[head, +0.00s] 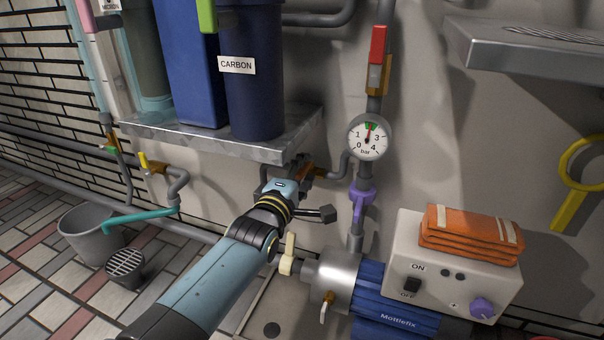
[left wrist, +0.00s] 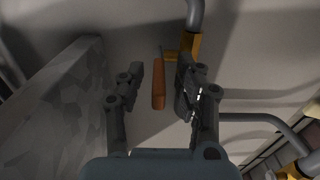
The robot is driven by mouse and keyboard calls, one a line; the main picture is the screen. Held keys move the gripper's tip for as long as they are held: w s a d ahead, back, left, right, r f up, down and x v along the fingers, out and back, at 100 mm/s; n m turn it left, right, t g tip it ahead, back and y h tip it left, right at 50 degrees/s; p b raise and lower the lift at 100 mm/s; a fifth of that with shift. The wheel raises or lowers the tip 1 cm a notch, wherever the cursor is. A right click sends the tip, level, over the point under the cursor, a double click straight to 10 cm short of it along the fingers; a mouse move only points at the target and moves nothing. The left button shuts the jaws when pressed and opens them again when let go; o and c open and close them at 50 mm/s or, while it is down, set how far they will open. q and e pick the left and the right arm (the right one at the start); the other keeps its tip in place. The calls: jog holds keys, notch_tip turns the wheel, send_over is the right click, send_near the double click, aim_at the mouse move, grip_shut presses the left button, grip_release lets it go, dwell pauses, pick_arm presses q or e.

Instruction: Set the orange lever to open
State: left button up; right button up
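The orange lever (left wrist: 158,86) shows in the left wrist view, its long handle running down the picture from a brass valve body (left wrist: 189,45) on a grey pipe. My left gripper (left wrist: 160,84) is open, with one finger on each side of the lever and a visible gap to both. I cannot tell whether the lever is fully between the fingertips or just beyond them. In the head view my left gripper (head: 300,167) is under the shelf by the brass fitting (head: 312,171), and it largely hides the lever. My right gripper is not in view.
The metal shelf (head: 215,147) with the CARBON canister (head: 253,85) is close above my left gripper. A pressure gauge (head: 369,137) and purple valve handle (head: 361,199) are to its right. A pump (head: 335,275) and control box (head: 440,262) stand lower right.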

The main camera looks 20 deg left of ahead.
pick_arm(q)
jog(key=shift+w, duration=0.1)
grip_shut()
dwell(0.6)
